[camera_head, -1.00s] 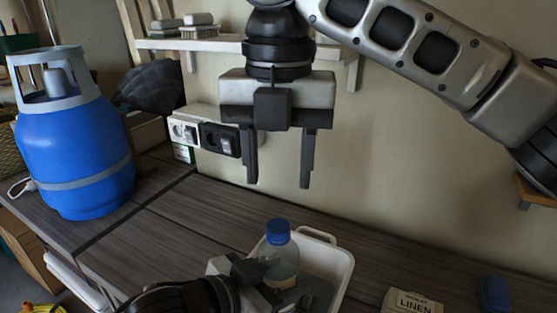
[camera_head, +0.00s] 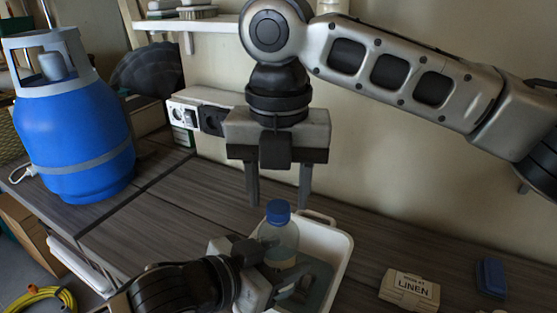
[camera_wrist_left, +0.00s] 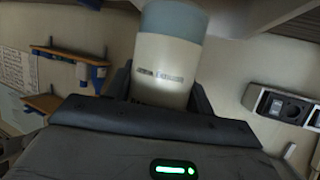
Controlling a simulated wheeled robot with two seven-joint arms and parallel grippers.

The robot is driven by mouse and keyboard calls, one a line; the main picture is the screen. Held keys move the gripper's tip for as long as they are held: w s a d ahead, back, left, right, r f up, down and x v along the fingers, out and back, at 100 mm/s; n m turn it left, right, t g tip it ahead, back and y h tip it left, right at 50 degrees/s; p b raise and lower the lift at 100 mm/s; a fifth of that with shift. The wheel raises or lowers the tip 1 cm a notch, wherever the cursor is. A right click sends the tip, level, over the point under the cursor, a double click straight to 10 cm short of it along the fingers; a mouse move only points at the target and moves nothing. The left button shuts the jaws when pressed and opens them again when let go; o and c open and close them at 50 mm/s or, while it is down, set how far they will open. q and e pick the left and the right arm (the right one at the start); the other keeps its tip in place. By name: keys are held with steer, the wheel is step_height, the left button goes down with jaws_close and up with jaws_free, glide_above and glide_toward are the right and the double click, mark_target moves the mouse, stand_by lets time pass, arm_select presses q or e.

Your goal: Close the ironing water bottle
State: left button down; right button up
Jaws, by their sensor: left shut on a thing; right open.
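The ironing water bottle (camera_head: 280,237) is clear with a blue cap (camera_head: 278,212) on its top. It stands upright at the white tub in the head view. My left gripper (camera_head: 268,268) is shut around its body; the wrist view shows the bottle's labelled side (camera_wrist_left: 163,75) between the fingers. My right gripper (camera_head: 279,190) points down with its two fingers apart, just above the cap and empty. I cannot tell whether the cap is screwed down.
The white tub (camera_head: 340,240) stands on the dark worktop (camera_head: 205,215). A blue gas cylinder (camera_head: 75,130) is at the left. A linen box (camera_head: 410,290) and a blue block (camera_head: 491,276) lie at the right. Wall sockets (camera_head: 197,116) are behind, below a shelf (camera_head: 200,24).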

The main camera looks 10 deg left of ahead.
steer(key=shift+f, duration=0.7)
